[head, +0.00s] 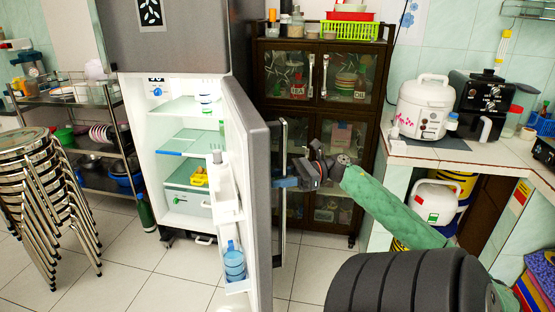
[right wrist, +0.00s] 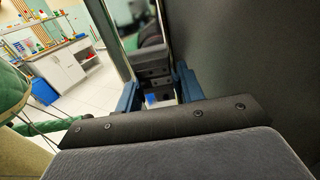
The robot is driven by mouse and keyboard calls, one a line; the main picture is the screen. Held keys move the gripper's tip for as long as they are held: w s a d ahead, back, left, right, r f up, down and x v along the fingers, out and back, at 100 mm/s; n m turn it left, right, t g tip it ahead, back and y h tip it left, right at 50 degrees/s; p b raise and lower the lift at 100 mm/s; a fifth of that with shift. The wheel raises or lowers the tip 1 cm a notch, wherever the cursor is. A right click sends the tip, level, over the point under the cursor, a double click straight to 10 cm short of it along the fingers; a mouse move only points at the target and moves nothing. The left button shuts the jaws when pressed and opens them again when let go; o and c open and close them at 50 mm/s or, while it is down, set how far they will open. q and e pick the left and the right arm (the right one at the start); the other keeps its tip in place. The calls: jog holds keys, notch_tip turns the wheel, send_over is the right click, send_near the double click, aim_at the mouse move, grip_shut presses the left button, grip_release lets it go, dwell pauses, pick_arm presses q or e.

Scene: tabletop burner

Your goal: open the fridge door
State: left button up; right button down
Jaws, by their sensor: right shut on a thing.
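The fridge (head: 165,45) stands left of centre in the head view. Its lower door (head: 250,170) is swung well open toward the right, and the lit shelves inside show. A long vertical handle (head: 280,200) runs down the outer face of the door. My right gripper (head: 284,183) is at that handle, about halfway down, shut on it. In the right wrist view the blue fingers (right wrist: 158,92) sit on either side of the handle bar, close to the dark door face. My left gripper is in neither view.
A dark glass-fronted cabinet (head: 335,95) stands behind the door. Stacked metal stools (head: 45,190) and a wire rack (head: 85,125) are at left. A tiled counter (head: 455,152) with a white rice cooker (head: 422,105) is at right. Floor in front of the fridge is clear.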

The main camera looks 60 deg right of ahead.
jog(key=shift+r, duration=0.1)
jog(key=c, duration=0.9)
grip_release()
jog(key=b+v, duration=0.1)
jog(key=v, duration=0.6)
jog(key=shift+s+d, duration=0.25)
jog(key=shift+d, duration=0.05)
